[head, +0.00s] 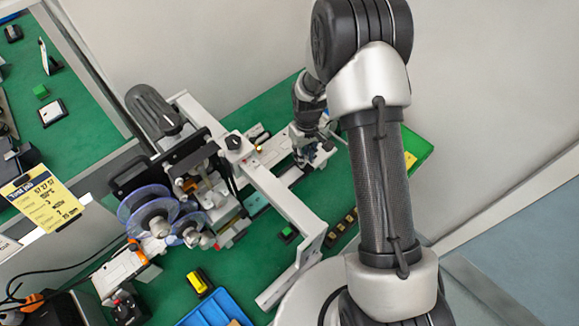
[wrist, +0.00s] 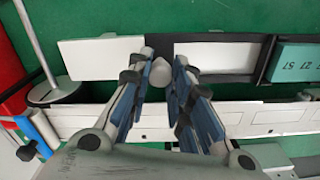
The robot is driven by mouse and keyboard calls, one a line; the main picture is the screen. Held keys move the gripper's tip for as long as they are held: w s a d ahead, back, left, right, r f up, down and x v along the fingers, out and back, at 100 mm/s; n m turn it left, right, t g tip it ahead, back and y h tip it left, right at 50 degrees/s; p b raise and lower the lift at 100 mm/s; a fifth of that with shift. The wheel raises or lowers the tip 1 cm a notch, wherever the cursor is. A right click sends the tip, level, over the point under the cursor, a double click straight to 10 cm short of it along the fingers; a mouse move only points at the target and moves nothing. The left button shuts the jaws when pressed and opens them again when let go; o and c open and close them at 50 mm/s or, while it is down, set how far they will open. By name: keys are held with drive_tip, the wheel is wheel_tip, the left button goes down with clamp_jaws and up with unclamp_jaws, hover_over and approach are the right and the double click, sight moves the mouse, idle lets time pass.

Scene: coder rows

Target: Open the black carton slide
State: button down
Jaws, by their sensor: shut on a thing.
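In the wrist view my gripper (wrist: 163,62) has its two blue-padded fingers closed on either side of a pale rounded knob (wrist: 160,74). The knob sits at the left end of what looks like the black carton slide (wrist: 208,38), a dark strip with a white panel in it. A white plate (wrist: 98,58) lies just left of the knob. In the head view my gripper (head: 312,152) is down at the far side of the coder machine (head: 190,170), and the knob is hidden there. The fingers cover part of the slide's near edge.
A teal printed carton (wrist: 291,60) lies at the right end of the dark strip. A long white rail (wrist: 270,115) runs along the near side. In the head view a blue tray (head: 212,308) and a yellow block (head: 198,284) lie on the green bench.

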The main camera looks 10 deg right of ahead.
drive_tip(key=w+d, duration=0.2)
drive_tip(key=d, duration=0.1)
drive_tip(key=w+d, duration=0.1)
drive_tip(key=d, duration=0.1)
drive_tip(key=shift+w+d+b, duration=0.2)
drive_tip(key=shift+d+b, duration=0.05)
drive_tip(key=shift+b, duration=0.05)
drive_tip(key=c, duration=1.4)
unclamp_jaws()
wheel_tip(320, 180, up, 12)
drive_tip(key=shift+f, duration=0.1)
